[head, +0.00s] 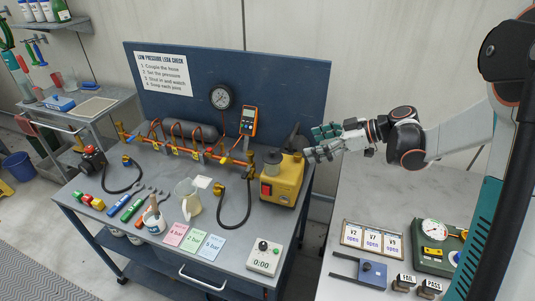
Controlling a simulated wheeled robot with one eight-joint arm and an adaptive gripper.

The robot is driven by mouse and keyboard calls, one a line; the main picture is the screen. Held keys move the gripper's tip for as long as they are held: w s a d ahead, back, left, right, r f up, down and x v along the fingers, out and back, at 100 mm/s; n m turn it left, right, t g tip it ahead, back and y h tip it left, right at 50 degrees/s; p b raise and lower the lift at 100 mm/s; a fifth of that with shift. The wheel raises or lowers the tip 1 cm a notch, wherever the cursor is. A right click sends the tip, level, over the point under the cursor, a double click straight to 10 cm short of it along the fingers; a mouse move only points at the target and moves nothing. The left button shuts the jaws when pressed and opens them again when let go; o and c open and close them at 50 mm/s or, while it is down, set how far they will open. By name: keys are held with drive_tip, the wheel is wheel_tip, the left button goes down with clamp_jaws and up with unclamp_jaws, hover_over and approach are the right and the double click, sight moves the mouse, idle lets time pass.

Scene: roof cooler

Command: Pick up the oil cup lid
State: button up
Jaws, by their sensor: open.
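A yellow pump (283,185) with a red switch stands at the right end of the grey bench. A small grey, see-through-looking cup (271,167) sits on top of it. What seems to be the oil cup lid (274,155) is the darker top of this cup; it is too small to make out clearly. My gripper (312,144) comes in from the right, level and open. Its fingertips are to the right of the cup and a little higher in the picture. Nothing shows between the fingers. I cannot tell the exact gap to the lid.
A dark upright part (293,137) rises behind the pump, close to my fingers. A blue back panel (300,85) stands behind the bench. A brass pipe manifold (190,150) and a black hose (236,217) are to the left. A second table (380,195) is at right.

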drive_tip(key=b, duration=0.2)
approach(274, 151)
drive_tip(key=a+f, duration=0.2)
drive_tip(key=shift+w+r+b+x, duration=0.15)
drive_tip(key=shift+b+x, duration=0.1)
drive_tip(key=shift+x, duration=0.85)
drive_tip(key=shift+w+r+b+x, duration=0.15)
drive_tip(key=shift+b+x, duration=0.15)
drive_tip(key=shift+x, duration=0.8)
drive_tip(key=shift+w+r+b+x, duration=0.15)
drive_tip(key=shift+b+x, duration=0.1)
drive_tip(key=shift+x, duration=0.85)
drive_tip(key=shift+c, duration=0.5)
drive_tip(key=c, duration=0.9)
